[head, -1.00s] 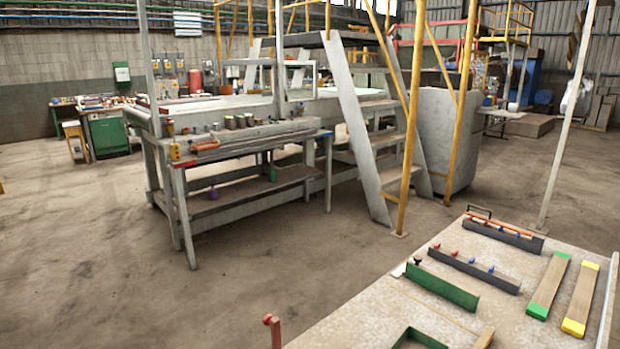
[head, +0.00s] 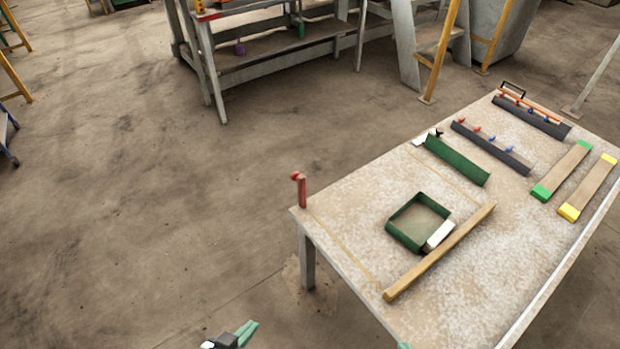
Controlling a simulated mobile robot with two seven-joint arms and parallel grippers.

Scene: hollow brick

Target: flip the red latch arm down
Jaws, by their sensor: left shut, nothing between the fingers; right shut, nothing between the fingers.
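The red latch arm (head: 301,191) stands upright at the near left corner of the speckled table (head: 340,225), with a short red knob at its top pointing left. My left gripper (head: 248,331) is at the bottom edge, over the floor, left of and below the table corner in the picture. Its green fingers are together and empty, well apart from the latch arm. Only a green tip of my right gripper (head: 403,345) shows at the bottom edge, by the table's near edge; the rest is out of frame.
On the table are a green square tray (head: 393,228), a white block (head: 439,235), a wooden strip (head: 440,252), a green channel (head: 457,161), dark knobbed rails (head: 490,148) and two colour-ended boards. The table around the latch arm is clear. Open floor lies left.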

